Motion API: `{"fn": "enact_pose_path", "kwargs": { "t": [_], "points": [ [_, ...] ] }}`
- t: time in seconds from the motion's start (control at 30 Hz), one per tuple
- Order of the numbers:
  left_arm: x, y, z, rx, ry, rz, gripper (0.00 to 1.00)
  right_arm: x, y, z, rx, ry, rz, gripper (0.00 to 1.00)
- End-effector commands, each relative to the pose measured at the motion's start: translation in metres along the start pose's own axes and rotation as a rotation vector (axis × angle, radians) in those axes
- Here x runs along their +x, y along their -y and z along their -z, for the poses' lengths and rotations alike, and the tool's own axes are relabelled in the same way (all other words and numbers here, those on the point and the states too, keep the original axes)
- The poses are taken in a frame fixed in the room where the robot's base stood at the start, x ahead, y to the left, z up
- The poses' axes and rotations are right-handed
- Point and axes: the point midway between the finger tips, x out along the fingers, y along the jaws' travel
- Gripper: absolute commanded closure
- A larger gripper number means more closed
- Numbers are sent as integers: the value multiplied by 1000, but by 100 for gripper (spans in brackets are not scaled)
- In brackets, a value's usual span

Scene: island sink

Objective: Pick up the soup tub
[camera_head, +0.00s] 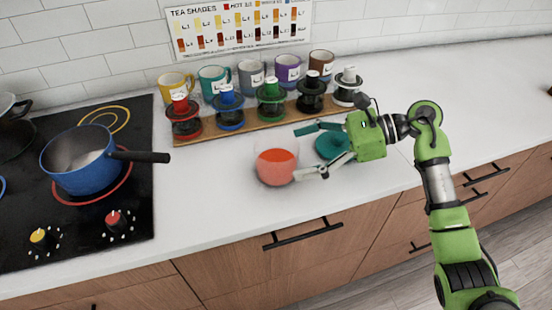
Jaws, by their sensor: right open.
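The soup tub (275,166) stands upright on the white counter, left of the middle of the head view. It is clear, with orange-red content. My right gripper (303,153) is just to the right of the tub, its two fingers spread and pointing left toward it. The near finger's tip is at the tub's right side; I cannot tell whether it touches. The far finger is behind and to the right of the tub. Nothing is between the fingers. My left gripper is out of view.
A blue pot (75,165) sits on the black stove (95,228) at left. The counter's right side is clear.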

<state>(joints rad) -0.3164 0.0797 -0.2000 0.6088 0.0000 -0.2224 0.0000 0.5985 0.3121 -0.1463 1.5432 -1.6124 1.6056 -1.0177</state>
Motion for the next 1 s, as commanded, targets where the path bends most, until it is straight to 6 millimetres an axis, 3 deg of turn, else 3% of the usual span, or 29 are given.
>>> {"fn": "enact_pose_path", "kwargs": {
  "t": [0.4, 0.6, 0.83, 0.87, 1.0],
  "points": [
    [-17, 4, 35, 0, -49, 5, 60, 42, -8, -1, 3, 5, -2, 16],
    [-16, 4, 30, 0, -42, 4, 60, 62, -7, 2, 1, 2, 1, 16],
    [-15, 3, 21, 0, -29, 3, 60, 64, -7, 3, 1, 0, 2, 16],
    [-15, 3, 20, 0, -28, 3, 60, 64, -7, 3, 1, 0, 2, 21],
    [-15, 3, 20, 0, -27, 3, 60, 63, -7, 3, 1, 0, 1, 57]
  ]
}}
